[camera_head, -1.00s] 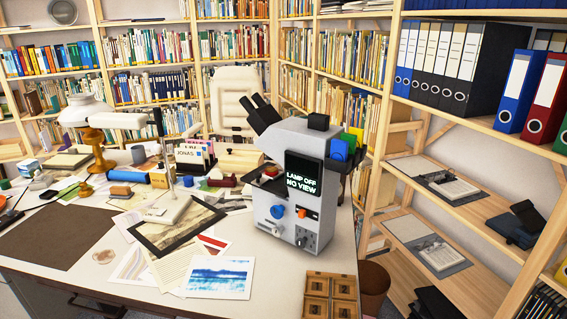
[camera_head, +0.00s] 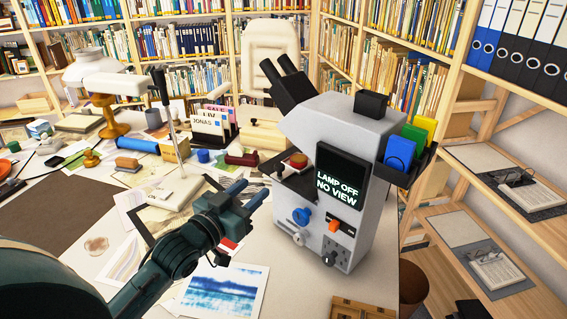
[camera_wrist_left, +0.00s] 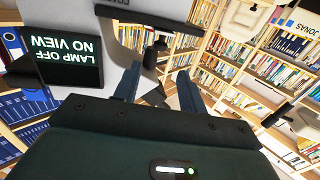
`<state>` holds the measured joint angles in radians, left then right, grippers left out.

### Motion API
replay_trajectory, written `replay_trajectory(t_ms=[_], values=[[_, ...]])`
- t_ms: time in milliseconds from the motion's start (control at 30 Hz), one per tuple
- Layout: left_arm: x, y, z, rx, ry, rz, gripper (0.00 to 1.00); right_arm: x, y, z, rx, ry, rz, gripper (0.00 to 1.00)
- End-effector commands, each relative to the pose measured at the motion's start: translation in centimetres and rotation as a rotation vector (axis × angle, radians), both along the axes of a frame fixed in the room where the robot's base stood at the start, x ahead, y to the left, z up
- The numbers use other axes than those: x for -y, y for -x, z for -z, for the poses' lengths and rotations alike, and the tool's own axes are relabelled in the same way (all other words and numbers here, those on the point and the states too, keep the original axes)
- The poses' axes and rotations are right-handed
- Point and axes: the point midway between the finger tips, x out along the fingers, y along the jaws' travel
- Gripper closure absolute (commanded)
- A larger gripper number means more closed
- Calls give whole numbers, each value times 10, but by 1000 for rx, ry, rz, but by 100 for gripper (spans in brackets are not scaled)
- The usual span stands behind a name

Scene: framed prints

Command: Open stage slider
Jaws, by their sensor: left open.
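The grey-white microscope (camera_head: 345,130) stands on the desk, its black screen (camera_head: 341,180) reading "LAMP OFF NO VIEW". Its dark stage (camera_head: 293,187) juts out on the left side, with a small red-orange piece (camera_head: 297,160) above it. I cannot tell which part is the slider. A blue knob (camera_head: 301,216), a white knob (camera_head: 298,239) and an orange switch (camera_head: 334,226) sit on its lower body. My left gripper (camera_head: 248,194) is open and empty, left of the stage and apart from it. In the left wrist view its fingers (camera_wrist_left: 156,88) are spread, and the screen (camera_wrist_left: 64,50) appears upside down.
Blue, green and yellow blocks (camera_head: 411,145) sit in a holder on the microscope's right side. Prints and papers (camera_head: 222,290) lie under my left arm. A wooden tray (camera_head: 362,308) is at the desk's front edge.

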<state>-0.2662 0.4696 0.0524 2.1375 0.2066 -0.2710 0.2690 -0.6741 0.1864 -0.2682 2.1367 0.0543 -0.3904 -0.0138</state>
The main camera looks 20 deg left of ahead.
Motion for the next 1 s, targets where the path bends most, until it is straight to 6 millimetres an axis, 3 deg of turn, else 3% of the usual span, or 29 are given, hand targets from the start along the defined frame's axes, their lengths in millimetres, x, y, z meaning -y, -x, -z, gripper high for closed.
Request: replay_trajectory(t_ms=[500,700,1000], values=[[14,-95,-1,0,-1,0,59,2,1,-2,-4,14,-1,100],[16,-111,-1,0,-1,1,59,2,0,-2,-4,15,1,100],[17,-113,0,-2,-1,1,59,2,-1,-3,-2,12,5,100]])
